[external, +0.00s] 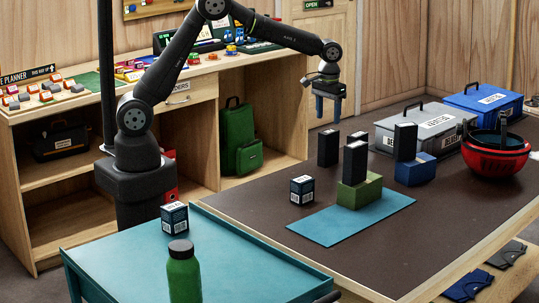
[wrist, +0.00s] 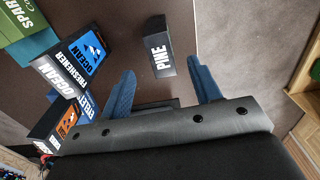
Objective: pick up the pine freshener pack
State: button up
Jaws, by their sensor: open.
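The pine freshener pack (wrist: 161,48) is a dark box with white PINE lettering in the wrist view. It lies ahead of my gripper (wrist: 163,66), between the lines of its two blue fingers and apart from both. In the external view a dark upright box (external: 328,148), which appears to be this pack, stands on the brown table near its far left edge. Its label is not readable there. My gripper (external: 328,112) hangs above it, fingers pointing down, open and empty.
An ocean freshener box (wrist: 76,64) stands left of the pack, by a green box (external: 360,192). An eyelets box (wrist: 66,122) is closer. A blue block (external: 416,170) bears another dark box. Grey (external: 432,135) and blue cases (external: 484,101) and a red helmet (external: 494,158) lie right.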

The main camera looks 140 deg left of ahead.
aim_at(329, 143)
jog(key=f, duration=1)
jog(key=shift+a+f, duration=0.3)
jog(key=shift+f, duration=0.1)
jog(key=c, duration=1.1)
